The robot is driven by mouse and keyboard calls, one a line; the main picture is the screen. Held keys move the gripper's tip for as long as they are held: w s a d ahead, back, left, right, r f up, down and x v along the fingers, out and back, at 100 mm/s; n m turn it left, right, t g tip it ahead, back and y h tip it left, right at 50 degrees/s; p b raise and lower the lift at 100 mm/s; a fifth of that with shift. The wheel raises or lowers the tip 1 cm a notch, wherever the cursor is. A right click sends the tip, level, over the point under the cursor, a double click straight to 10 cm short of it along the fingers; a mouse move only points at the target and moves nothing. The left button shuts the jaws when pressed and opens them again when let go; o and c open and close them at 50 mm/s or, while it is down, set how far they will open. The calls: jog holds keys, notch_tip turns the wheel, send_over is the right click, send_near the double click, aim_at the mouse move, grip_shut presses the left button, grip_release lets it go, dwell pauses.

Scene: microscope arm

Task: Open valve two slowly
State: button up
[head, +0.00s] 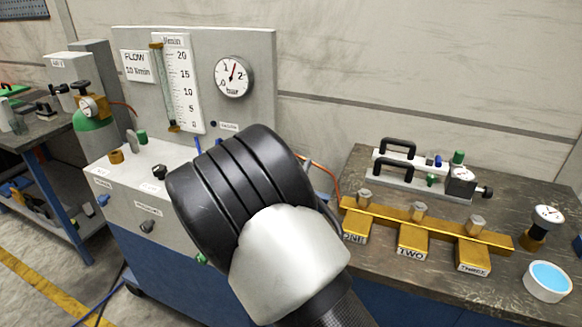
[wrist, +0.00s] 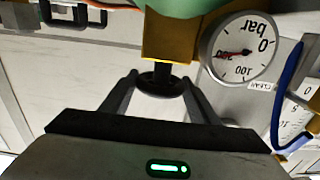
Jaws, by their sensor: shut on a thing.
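A brass manifold (head: 430,222) lies on the dark bench at right in the head view. Its blocks are labelled ONE, TWO and THREE. Valve two (head: 419,210) is the silver knob above the TWO block (head: 412,243); nothing touches it. In the wrist view, which is upside down, my gripper (wrist: 160,82) is shut on a black knob (wrist: 162,86). The knob sits on a brass fitting (wrist: 168,36) joined to a green body (wrist: 185,5). My arm hides my fingers in the head view.
A gauge marked bar (wrist: 241,49) is beside the held knob. A flow panel (head: 195,75) stands behind my arm. A green bottle with a gauge (head: 95,125) is at left. A handled metal unit (head: 425,175) and a blue-filled dish (head: 548,281) are near the manifold.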

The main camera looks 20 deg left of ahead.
jog(key=n+y+b, duration=0.1)
jog(key=y, duration=0.1)
jog(key=n+y+b, duration=0.1)
jog(key=shift+w+d+f+y, duration=0.1)
jog(key=shift+d+f+y, duration=0.05)
jog(key=shift+y, duration=0.25)
jog(key=shift+r+n+y+b, duration=0.2)
jog(key=shift+n+y+b, duration=0.4)
jog(key=shift+n+y, duration=0.1)
jog(key=o, duration=1.1)
jog(key=v, duration=0.5)
jog(key=p+v, duration=0.1)
jog(key=v, duration=1.1)
jog(key=shift+s+r, duration=0.25)
jog(key=shift+r, duration=0.1)
